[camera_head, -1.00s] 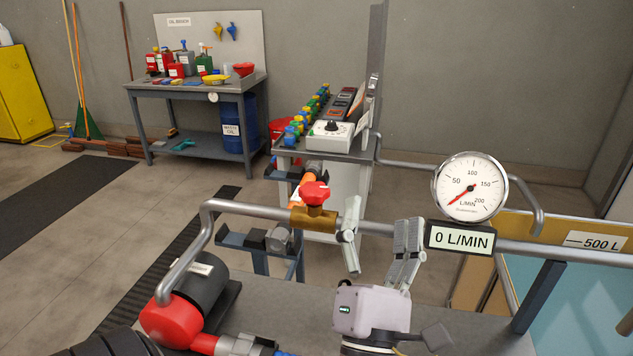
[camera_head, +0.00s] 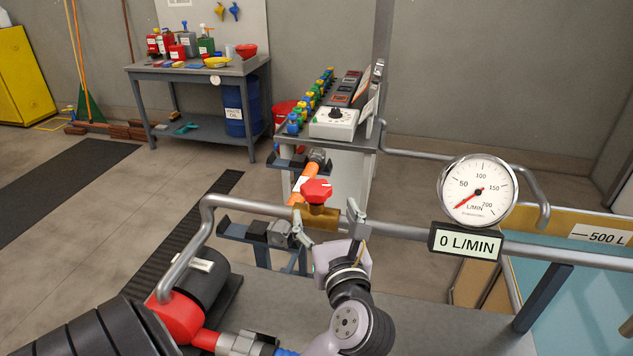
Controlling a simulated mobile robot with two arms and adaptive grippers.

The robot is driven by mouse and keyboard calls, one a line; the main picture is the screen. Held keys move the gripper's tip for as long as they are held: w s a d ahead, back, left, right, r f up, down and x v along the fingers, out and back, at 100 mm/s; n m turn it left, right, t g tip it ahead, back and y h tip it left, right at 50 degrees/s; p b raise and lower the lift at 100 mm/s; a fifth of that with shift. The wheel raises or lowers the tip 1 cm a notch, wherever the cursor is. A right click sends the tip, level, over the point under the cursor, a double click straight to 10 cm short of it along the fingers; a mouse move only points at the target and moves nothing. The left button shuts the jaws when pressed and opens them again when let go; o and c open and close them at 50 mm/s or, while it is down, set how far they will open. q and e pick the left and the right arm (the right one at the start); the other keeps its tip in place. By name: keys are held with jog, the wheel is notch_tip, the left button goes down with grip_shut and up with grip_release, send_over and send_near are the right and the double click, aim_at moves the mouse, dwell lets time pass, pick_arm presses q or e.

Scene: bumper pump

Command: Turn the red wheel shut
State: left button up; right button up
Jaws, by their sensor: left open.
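The red wheel (camera_head: 316,190) sits on top of a brass valve body (camera_head: 326,214) in the grey pipe. My left gripper (camera_head: 325,218) is just below and in front of the valve. Its two fingers are spread, one to the left and one to the right of the brass body, with their tips below the wheel. The gripper is open, and I cannot tell whether a finger touches the valve. The round gauge (camera_head: 477,191) has its needle near zero, and the display (camera_head: 466,242) under it reads 0 L/MIN. My right gripper is not in view.
A red and black pump (camera_head: 182,312) stands left on the grey bench (camera_head: 430,320). The pipe (camera_head: 390,231) runs across in front of me. Behind are a control box (camera_head: 334,123) on a cabinet and a workbench (camera_head: 190,70) with bottles. A blue-tinted tank (camera_head: 570,290) is at right.

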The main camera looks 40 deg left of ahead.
aim_at(319, 197)
pick_arm(q)
jog(key=p+x, duration=0.1)
jog(key=x, duration=0.6)
jog(key=shift+w+a+r+p, duration=0.1)
jog(key=shift+w+a+p, duration=0.15)
jog(key=shift+a+p, duration=0.1)
jog(key=shift+w+a, duration=0.3)
jog(key=shift+a, duration=0.1)
jog(key=shift+c, duration=0.4)
jog(key=c, duration=1.1)
